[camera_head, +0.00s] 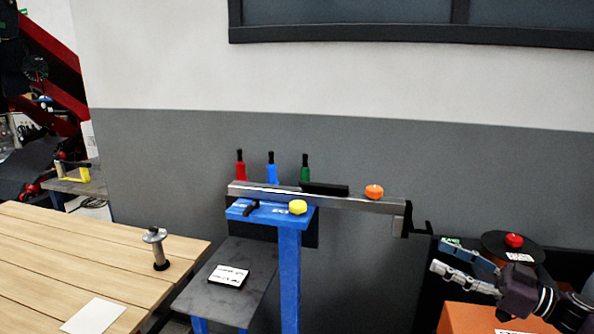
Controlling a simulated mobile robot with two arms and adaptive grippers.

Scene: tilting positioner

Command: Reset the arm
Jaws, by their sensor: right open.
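My right gripper (436,255) reaches in from the right edge with its fingers pointing left. It is open, and I see nothing between its fingers. It is in front of an orange box (470,318) and a black round disc with a red knob (514,240). A long grey metal beam (335,196) lies across a blue stand (290,270) in the middle. An orange knob (374,191) is on the beam, and a yellow knob (298,207) is on the blue stand top. My left gripper is out of view.
A wooden table (60,255) at the left bears a metal cylinder with a handle (156,247) and a white sheet (94,316). A dark low table (215,300) bears a small labelled plate (229,276). Red, blue and green bottles (271,170) stand behind the beam.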

